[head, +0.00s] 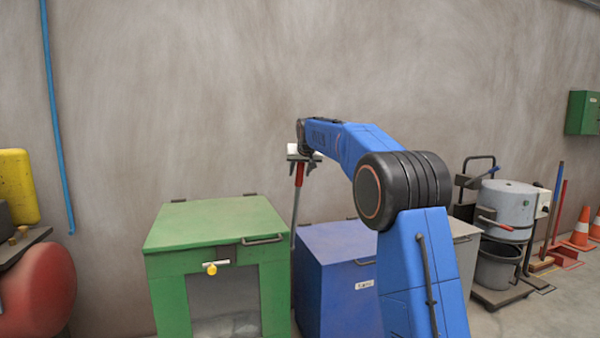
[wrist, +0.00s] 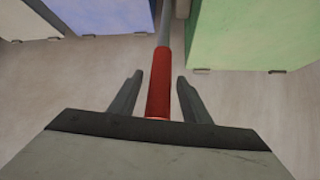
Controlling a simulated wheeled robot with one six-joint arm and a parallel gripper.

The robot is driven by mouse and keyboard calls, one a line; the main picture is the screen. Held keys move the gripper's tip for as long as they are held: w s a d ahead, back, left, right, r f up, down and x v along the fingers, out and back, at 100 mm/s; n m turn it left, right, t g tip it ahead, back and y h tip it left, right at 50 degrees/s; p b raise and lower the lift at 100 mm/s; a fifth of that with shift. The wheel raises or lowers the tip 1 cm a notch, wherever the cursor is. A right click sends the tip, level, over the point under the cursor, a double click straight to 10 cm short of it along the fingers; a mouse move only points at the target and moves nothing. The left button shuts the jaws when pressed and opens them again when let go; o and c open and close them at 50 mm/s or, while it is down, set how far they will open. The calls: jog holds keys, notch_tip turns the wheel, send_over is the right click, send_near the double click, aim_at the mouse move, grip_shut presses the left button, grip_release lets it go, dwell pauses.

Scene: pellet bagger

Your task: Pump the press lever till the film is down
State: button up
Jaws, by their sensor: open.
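The press lever is a grey rod (head: 294,217) with a red grip (head: 299,174), standing nearly upright between a green box and a blue box. In the wrist view the red grip (wrist: 163,82) lies between my two fingers, with a gap on each side. My gripper (head: 304,158) is open around the top of the grip; it also shows in the wrist view (wrist: 160,76). The green box (head: 215,222) has an opening in its front with a pale, crumpled heap (head: 227,326) low inside. I cannot tell whether that is the film.
The blue box (head: 335,248) stands right of the lever, partly behind my arm. A grey drum machine (head: 508,205) with a bucket (head: 497,266) stands at the right, near orange cones (head: 581,228). A red rounded tank (head: 40,290) is at the left edge.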

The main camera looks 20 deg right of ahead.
jog(key=v, duration=1.7)
jog(key=shift+s+r, duration=0.1)
jog(key=shift+s, duration=0.05)
jog(key=s+a+f+g, duration=0.1)
jog(key=s+a+f, duration=0.1)
jog(key=s+f, duration=1)
jog(key=s+a+f+n+g+y, duration=0.1)
jog(key=s+f, duration=1.1)
jog(key=s, duration=1.3)
jog(key=s+a+f+n+g, duration=0.1)
jog(key=s+a+f+g, duration=0.1)
jog(key=s+f, duration=1.1)
jog(key=s+a, duration=0.1)
jog(key=s, duration=0.5)
jog(key=shift+a+g, duration=0.2)
jog(key=shift+g, duration=0.2)
